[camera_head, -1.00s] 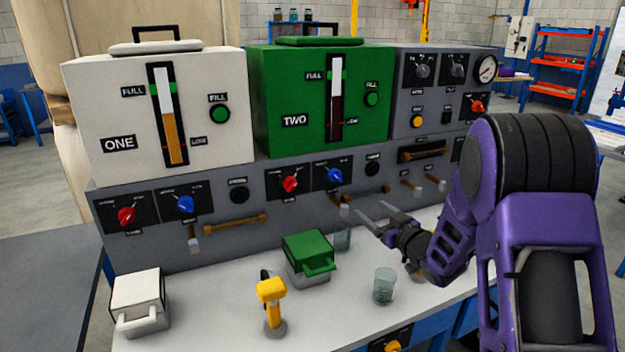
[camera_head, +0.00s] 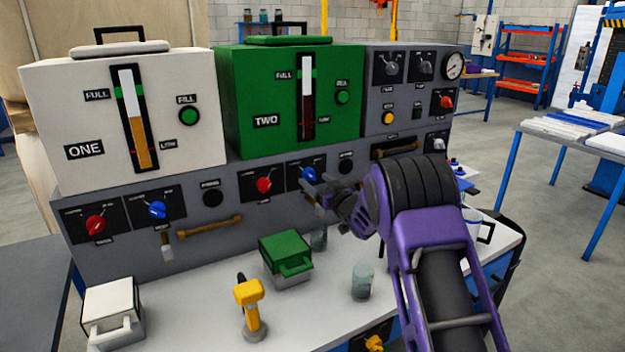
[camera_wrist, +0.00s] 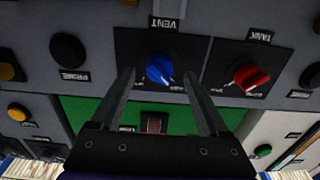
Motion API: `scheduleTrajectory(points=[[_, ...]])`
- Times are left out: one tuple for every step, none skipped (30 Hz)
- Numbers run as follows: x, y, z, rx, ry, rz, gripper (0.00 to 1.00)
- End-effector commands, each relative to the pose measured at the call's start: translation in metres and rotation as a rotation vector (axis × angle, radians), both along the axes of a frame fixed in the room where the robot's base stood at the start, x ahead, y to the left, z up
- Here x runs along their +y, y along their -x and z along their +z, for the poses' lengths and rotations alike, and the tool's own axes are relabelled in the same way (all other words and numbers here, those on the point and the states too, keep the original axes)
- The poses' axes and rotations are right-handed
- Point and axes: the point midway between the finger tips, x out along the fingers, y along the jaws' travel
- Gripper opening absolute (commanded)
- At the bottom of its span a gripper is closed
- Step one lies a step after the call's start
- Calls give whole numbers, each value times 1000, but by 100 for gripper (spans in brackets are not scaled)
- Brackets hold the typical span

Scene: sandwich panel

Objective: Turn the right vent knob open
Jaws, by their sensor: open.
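The right vent knob (camera_head: 308,173) is blue and sits on a black plate below the green tank box, right of a red knob. In the wrist view this blue knob (camera_wrist: 160,69) shows under the label "VENT", seen upside down, with its pale pointer towards the lower right. My gripper (camera_head: 315,187) is open and empty, just in front of the knob. In the wrist view its two fingers (camera_wrist: 159,78) stand one on each side of the knob in the picture. Whether they touch it I cannot tell.
The red tank knob (camera_wrist: 251,77) is close to one finger; it also shows in the head view (camera_head: 264,185). A black prime button (camera_head: 345,166) is on the other side. A green-lidded container (camera_head: 285,254), yellow tool (camera_head: 249,296) and glass beaker (camera_head: 362,281) stand below.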

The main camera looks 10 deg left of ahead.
Motion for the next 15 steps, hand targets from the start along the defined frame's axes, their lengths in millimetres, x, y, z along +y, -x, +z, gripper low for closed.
scheduleTrajectory(points=[[4,-6,-1,-1,1,1,78],[5,-9,-1,0,1,0,78],[7,-12,0,-1,2,0,78],[9,-14,0,-1,2,0,78],[10,-16,0,-1,1,0,78],[12,-18,-1,0,1,0,78],[12,-19,-1,0,1,0,78],[13,-20,0,0,1,0,78],[14,-21,0,-1,1,0,78],[14,-22,0,-1,1,0,78],[15,-22,0,-1,1,0,78],[15,-23,0,-1,1,0,78],[15,-23,0,-1,1,0,78],[15,-23,0,-1,1,0,78],[15,-23,0,0,1,-1,78]])
